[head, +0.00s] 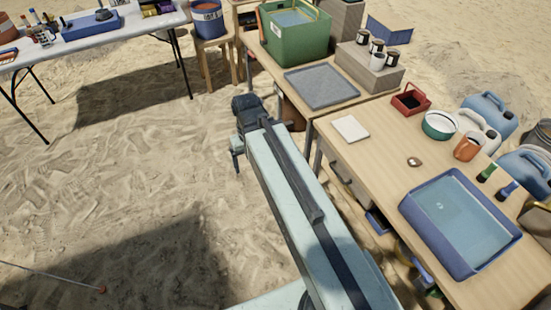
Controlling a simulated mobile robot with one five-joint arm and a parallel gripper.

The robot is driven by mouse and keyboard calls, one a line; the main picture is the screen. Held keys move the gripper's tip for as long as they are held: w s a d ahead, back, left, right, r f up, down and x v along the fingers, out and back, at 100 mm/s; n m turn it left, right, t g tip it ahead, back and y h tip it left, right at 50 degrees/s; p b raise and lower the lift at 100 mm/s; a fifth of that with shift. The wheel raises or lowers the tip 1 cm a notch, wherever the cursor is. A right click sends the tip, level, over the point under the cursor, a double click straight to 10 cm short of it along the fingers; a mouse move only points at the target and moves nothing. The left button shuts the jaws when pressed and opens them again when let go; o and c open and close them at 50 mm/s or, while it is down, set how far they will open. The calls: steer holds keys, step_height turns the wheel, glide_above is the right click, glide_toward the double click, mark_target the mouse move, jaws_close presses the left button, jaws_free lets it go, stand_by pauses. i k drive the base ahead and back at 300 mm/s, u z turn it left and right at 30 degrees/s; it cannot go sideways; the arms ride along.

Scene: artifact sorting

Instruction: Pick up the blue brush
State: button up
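A small blue brush (508,190) with a dark end stands on the wooden table at the right, just beyond the blue tray's corner. A similar green brush (486,173) stands close on its left. My arm reaches from the bottom middle up to a dark joint near the table's left side. A small pale part of my arm's end (237,147) shows below that joint, over the sand. The fingers cannot be made out, and no held object shows. My arm's end is far to the left of the blue brush.
A blue tray of water (409,204) lies in front of the brushes. An orange mug (467,148), a white-and-green bowl (440,125) and jugs (490,107) crowd the area behind them. A red box (411,100) and white pad (350,128) lie farther left. Open sand lies left of my arm.

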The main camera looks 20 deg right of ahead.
mark_target(501, 195)
steer(key=z, duration=2.3)
